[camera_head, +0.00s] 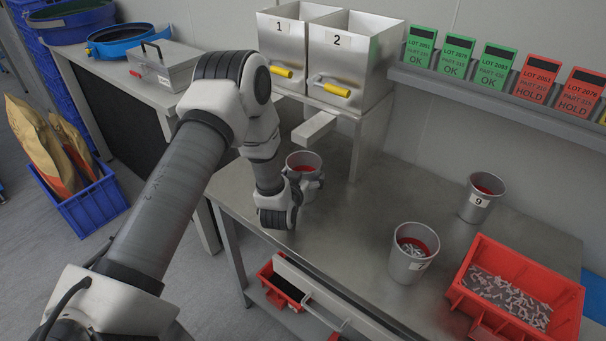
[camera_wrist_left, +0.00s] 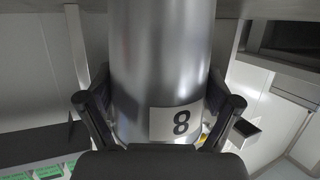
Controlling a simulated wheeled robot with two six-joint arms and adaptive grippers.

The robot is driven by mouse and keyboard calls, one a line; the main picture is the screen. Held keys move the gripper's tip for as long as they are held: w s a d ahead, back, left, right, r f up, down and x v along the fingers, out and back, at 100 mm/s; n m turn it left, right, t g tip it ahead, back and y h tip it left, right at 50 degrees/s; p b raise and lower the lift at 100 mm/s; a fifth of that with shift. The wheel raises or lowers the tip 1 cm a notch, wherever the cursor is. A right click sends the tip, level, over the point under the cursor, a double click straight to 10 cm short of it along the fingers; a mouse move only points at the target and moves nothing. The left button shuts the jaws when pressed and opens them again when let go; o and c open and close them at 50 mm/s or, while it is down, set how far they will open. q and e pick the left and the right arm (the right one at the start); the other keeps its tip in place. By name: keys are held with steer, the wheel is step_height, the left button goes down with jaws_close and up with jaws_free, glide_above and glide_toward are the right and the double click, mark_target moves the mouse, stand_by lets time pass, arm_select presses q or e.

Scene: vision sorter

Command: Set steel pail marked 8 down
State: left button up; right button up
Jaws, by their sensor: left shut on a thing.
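The steel pail marked 8 (camera_wrist_left: 163,60) stands between the two fingers of my left gripper (camera_wrist_left: 160,108) in the left wrist view, with its white number label facing the camera. In the head view the pail (camera_head: 302,158) shows its rim and red inside, below the metal chute of the hoppers. My left gripper (camera_head: 308,183) is shut on it, and the wrist hides part of its side. The pail looks upright. I cannot tell whether its base touches the steel table (camera_head: 350,215). My right gripper is not in view.
Hoppers 1 (camera_head: 279,45) and 2 (camera_head: 337,62) stand behind the pail. To the right are a pail with metal parts (camera_head: 408,270), pail 9 (camera_head: 476,207) and a red bin (camera_head: 568,300) of parts. The table between gripper and pails is clear.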

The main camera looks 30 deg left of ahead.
arm_select(q)
steer(key=shift+f, duration=0.2)
steer(key=o, duration=1)
steer(key=shift+r, duration=0.25)
steer(key=b+v, duration=0.1)
steer(key=v, duration=1.1)
steer(key=shift+b, duration=0.4)
